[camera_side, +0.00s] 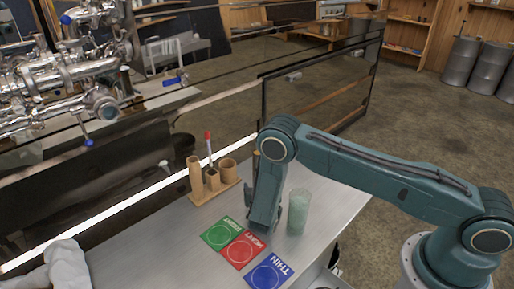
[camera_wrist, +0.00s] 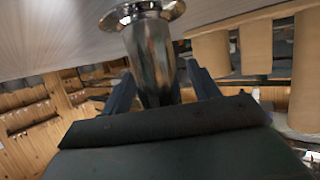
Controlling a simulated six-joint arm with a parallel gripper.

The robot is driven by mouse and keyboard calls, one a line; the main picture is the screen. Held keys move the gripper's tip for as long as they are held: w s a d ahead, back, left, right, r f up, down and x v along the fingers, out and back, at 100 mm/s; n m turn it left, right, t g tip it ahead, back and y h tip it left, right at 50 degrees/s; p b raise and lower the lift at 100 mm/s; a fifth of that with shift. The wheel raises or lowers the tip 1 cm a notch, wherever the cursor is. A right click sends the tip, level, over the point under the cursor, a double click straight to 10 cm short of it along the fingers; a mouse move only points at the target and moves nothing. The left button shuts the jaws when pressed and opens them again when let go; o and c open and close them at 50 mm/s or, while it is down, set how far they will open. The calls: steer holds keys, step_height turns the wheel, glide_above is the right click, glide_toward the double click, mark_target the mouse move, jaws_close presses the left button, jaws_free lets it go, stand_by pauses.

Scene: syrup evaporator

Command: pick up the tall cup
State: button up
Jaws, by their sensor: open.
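A tall shiny metal cup (camera_wrist: 150,55) with a flared base shows in the wrist view, standing on the grey table top, which appears at the top of that picture. My gripper (camera_wrist: 158,72) is open, with one dark finger on each side of the cup. I cannot tell whether either finger touches it. In the side view my gripper (camera_side: 262,217) is low over the table, and the metal cup is not clearly visible, apparently hidden by my arm. A translucent greenish glass (camera_side: 298,211) stands just right of my gripper.
A wooden rack (camera_side: 213,184) with upright tubes and a red-tipped stick (camera_side: 208,146) stands behind left. Green (camera_side: 219,233), red (camera_side: 243,250) and blue (camera_side: 268,273) cards lie in front. A white cloth-like item (camera_side: 65,268) is at lower left. Table right of the glass is clear.

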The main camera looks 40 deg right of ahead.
stand_by(0.3)
jaws_close()
steer(key=shift+r, duration=0.4)
stand_by(0.4)
step_height(320, 180, up, 19)
stand_by(2.2)
steer(key=shift+r, duration=0.2)
stand_by(0.4)
steer(key=shift+a+f, duration=0.1)
steer(key=shift+f, duration=0.05)
stand_by(0.4)
